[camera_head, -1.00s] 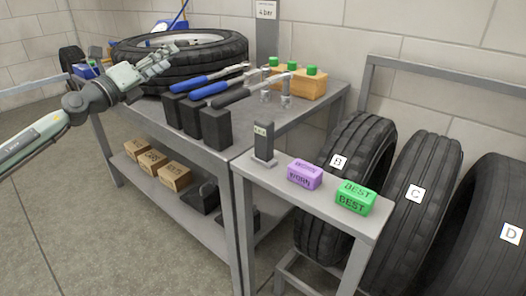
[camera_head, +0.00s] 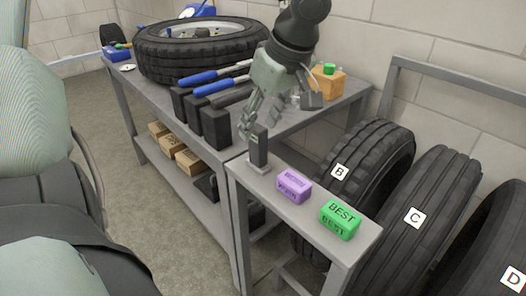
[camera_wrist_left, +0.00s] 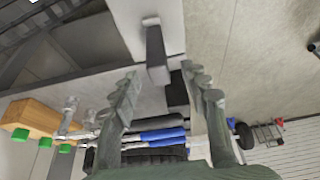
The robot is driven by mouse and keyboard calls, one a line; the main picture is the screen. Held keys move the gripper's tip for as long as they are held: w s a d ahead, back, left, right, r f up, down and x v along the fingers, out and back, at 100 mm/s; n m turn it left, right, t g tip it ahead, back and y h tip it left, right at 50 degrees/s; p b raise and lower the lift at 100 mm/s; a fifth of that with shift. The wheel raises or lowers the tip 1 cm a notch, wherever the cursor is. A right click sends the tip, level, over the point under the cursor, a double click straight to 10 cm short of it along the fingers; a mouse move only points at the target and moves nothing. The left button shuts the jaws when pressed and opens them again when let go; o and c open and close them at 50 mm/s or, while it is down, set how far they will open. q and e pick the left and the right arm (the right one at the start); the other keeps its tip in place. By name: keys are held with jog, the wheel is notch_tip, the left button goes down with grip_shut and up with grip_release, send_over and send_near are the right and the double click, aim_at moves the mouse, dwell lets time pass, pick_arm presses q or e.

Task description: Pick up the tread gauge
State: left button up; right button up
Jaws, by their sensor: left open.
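The tread gauge (camera_head: 259,150) is a small dark upright block on a grey foot, standing at the back left of the narrow grey shelf (camera_head: 300,222). My left gripper (camera_head: 256,122) is open and points down just above it, its fingers close to the gauge's top. In the left wrist view the gauge (camera_wrist_left: 156,50) shows beyond and between the spread fingertips (camera_wrist_left: 160,74), with nothing held. Whether a finger touches it I cannot tell. My right gripper is not in view.
A purple block (camera_head: 293,187) and a green "BEST" block (camera_head: 340,219) sit on the same shelf. Black holders with blue-handled tools (camera_head: 216,84) stand behind left, by a flat tire (camera_head: 195,58). Upright tires (camera_head: 425,208) line the right.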

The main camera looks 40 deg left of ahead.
aim_at(254, 144)
pick_arm(q)
jog(key=x, duration=0.7)
jog(key=shift+d+f, duration=0.1)
jog(key=shift+f, duration=0.05)
jog(key=shift+w, duration=0.1)
grip_shut()
